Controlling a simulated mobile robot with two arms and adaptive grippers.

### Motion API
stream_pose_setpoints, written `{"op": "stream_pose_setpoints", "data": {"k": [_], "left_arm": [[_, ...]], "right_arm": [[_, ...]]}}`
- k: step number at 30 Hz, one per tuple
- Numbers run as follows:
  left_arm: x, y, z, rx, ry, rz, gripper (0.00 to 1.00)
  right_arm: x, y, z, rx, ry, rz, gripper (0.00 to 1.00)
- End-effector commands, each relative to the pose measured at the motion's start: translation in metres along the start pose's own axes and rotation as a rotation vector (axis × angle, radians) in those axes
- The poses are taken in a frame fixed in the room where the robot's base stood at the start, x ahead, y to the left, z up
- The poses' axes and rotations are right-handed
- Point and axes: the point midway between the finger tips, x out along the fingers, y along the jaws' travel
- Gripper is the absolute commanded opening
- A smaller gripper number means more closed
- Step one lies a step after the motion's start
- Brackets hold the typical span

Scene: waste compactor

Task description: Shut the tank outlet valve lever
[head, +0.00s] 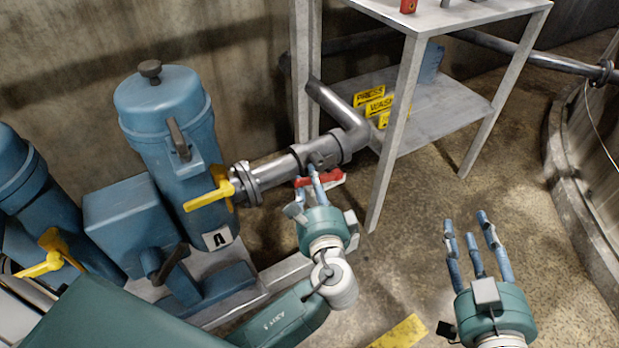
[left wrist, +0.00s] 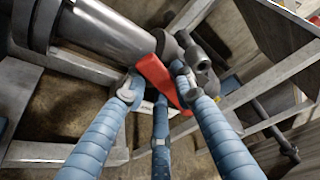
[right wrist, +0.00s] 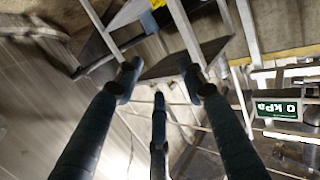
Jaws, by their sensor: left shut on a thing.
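The red valve lever (head: 328,178) sits on the grey outlet pipe (head: 276,171), beside the valve body near the pipe's elbow. In the left wrist view the red lever (left wrist: 156,76) lies between my left fingers, slanting from the pipe down to the right. My left gripper (head: 312,186) is at the lever and shut on it; its fingers partly hide the lever in the head view. My right gripper (head: 474,238) is held out over the floor at the right, its fingers spread and empty. In the right wrist view its fingers (right wrist: 160,85) are apart with nothing between them.
A blue pump labelled A (head: 167,140) with a yellow handle (head: 212,192) stands left of the lever. A grey metal table (head: 430,112) stands behind, its leg close to my left gripper. The floor (head: 420,205) between the grippers is clear.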

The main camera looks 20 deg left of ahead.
Motion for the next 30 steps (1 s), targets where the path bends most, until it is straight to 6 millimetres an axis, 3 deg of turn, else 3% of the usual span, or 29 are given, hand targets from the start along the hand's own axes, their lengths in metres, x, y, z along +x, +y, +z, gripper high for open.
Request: {"op": "stream_pose_setpoints", "data": {"k": [4,9,20,21,23,30], "left_arm": [[0.000,-0.006,0.000,0.017,0.003,0.004,0.00],[0.000,-0.005,0.000,0.027,0.004,0.008,0.00],[-0.001,-0.004,-0.001,0.028,0.004,0.009,0.00],[-0.001,-0.004,-0.001,0.028,0.004,0.009,0.33],[-0.001,-0.004,-0.001,0.028,0.004,0.009,0.45],[-0.001,-0.004,-0.001,0.028,0.003,0.009,0.46]], "right_arm": [[-0.009,0.005,0.036,-0.002,-0.170,0.010,0.40],[-0.017,0.008,0.062,-0.002,-0.275,0.016,0.40],[-0.019,0.008,0.067,-0.001,-0.294,0.017,0.40],[-0.019,0.008,0.067,-0.001,-0.294,0.017,0.40],[-0.019,0.008,0.067,-0.001,-0.294,0.017,0.40],[-0.019,0.008,0.067,-0.001,-0.294,0.017,0.40]]}}
